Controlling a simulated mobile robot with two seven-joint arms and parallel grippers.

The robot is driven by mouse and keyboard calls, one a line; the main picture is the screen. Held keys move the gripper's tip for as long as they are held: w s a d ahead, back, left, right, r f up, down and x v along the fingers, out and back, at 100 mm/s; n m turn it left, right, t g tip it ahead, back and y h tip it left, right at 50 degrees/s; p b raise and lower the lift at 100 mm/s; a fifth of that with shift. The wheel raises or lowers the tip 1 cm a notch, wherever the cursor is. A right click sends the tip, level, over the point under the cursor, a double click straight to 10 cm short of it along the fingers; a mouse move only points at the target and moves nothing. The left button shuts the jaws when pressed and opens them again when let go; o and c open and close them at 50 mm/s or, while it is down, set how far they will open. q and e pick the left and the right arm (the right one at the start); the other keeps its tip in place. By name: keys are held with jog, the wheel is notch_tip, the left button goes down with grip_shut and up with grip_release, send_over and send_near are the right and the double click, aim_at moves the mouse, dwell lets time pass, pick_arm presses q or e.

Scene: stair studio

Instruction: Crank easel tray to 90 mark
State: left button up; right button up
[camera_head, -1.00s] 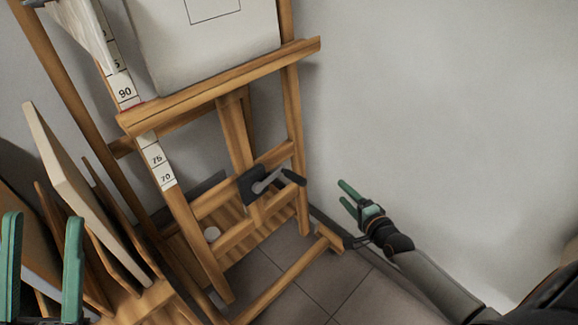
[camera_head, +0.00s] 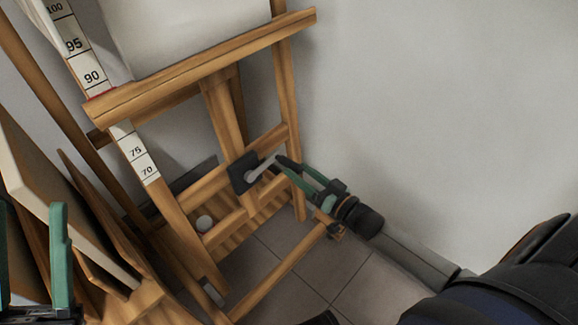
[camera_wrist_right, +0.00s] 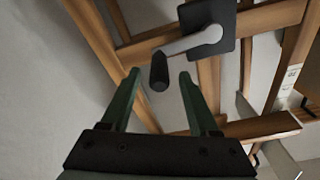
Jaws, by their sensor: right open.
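The wooden easel tray (camera_head: 205,68) spans the easel, with its left end just under the 90 label on the white scale (camera_head: 83,60). A red mark shows at that end. The crank has a dark plate (camera_head: 242,173), a grey arm (camera_head: 262,168) and a black handle (camera_wrist_right: 159,72) pointing right in the head view. My right gripper (camera_head: 286,167) is at the handle. In the wrist view its green fingers (camera_wrist_right: 159,76) are open, one on each side of the handle; contact is not clear. My left gripper (camera_head: 31,208) is open and empty at the lower left.
A pale canvas (camera_head: 190,30) rests on the tray. Boards (camera_head: 60,200) lean in a wooden rack at the left, near my left gripper. A small white round thing (camera_head: 204,223) lies low behind the easel. The plain wall (camera_head: 440,110) at right is clear.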

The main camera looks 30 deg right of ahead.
aim_at(279, 156)
jog(key=shift+b+x, duration=0.55)
jog(key=shift+x, duration=1.8)
grip_shut()
